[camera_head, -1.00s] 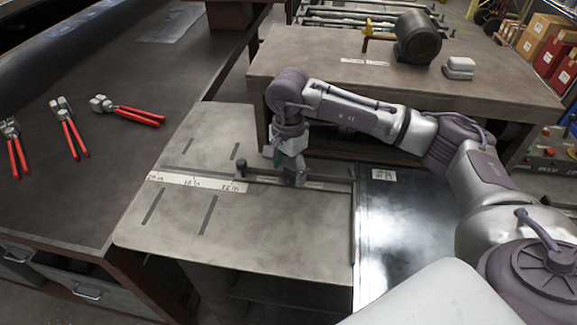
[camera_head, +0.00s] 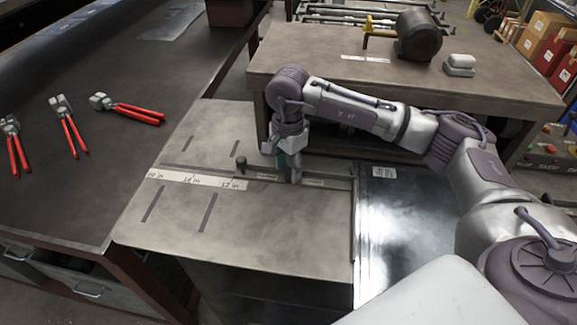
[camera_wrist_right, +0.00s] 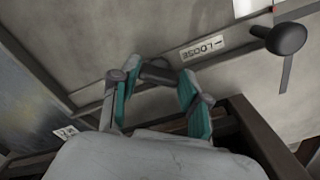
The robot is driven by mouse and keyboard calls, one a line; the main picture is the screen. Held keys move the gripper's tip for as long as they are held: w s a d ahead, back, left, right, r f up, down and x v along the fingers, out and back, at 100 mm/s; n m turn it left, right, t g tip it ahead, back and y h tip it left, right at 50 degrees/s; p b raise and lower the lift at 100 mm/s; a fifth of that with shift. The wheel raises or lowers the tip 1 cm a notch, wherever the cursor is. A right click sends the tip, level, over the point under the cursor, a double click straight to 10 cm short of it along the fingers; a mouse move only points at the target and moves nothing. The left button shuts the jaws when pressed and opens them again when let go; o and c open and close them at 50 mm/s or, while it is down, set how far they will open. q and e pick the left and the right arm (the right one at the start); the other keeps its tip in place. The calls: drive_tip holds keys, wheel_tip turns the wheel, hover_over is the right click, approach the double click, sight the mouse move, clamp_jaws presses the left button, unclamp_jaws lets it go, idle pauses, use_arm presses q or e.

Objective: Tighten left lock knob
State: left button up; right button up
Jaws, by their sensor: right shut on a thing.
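A black lock knob (camera_head: 241,163) stands on the rail of the tilted metal work surface, left of my right gripper. The same knob appears at the upper right of the wrist view (camera_wrist_right: 286,38), beside a label that reads LOOSE (camera_wrist_right: 204,47). My right gripper (camera_head: 291,176) points down at the rail, right of that knob and apart from it. In the wrist view, its teal-padded fingers (camera_wrist_right: 157,88) are shut on a dark knob (camera_wrist_right: 156,74), mostly hidden between the fingertips. My left gripper is not in view.
A white inch scale (camera_head: 190,179) runs along the rail. Red-handled pliers (camera_head: 127,108) and similar tools lie on the dark bench at left. A shiny metal sheet (camera_head: 410,225) lies at right. A table (camera_head: 400,85) with a dark cylinder (camera_head: 418,37) stands behind the arm.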

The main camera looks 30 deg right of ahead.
sight(288, 168)
drive_tip(key=m+b, duration=0.2)
drive_tip(key=m, duration=0.2)
drive_tip(key=shift+w+f+m+b, duration=0.1)
drive_tip(key=shift+w+m+b, duration=0.05)
drive_tip(key=shift+m+b, duration=0.2)
drive_tip(key=m+b, duration=0.1)
drive_tip(key=m, duration=0.2)
drive_tip(key=shift+w+m+b, duration=0.1)
drive_tip(key=shift+m+b, duration=0.25)
drive_tip(key=shift+m, duration=0.8)
drive_tip(key=o, duration=1.1)
drive_tip(key=shift+o, duration=0.2)
wheel_tip(288, 168, up, 12)
